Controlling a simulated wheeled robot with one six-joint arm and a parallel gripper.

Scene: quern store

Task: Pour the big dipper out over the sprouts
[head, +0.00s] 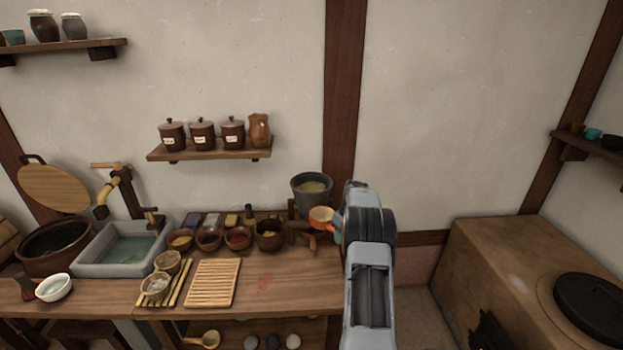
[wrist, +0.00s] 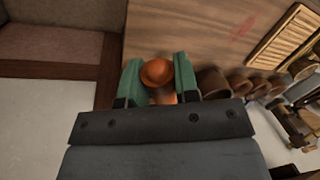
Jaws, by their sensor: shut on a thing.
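My gripper (wrist: 157,66) has green fingers and is shut on an orange dipper (wrist: 157,73), whose round bowl shows between the fingertips in the wrist view. In the head view the dipper (head: 321,216) is held at the table's right end, just in front of and below a dark grey pot (head: 312,200). Its opening looks pale orange; I cannot tell what is in it. The pot holds something yellow-green, which may be the sprouts (head: 312,187). My arm hides most of the fingers in the head view.
Several wooden bowls (head: 238,238) stand left of the dipper on the wooden table (head: 285,285), near a slatted board (head: 213,283). A stone sink (head: 120,258) is further left. A wooden ladle (head: 207,340) lies on the lower shelf. A clay stove (head: 500,265) stands at right.

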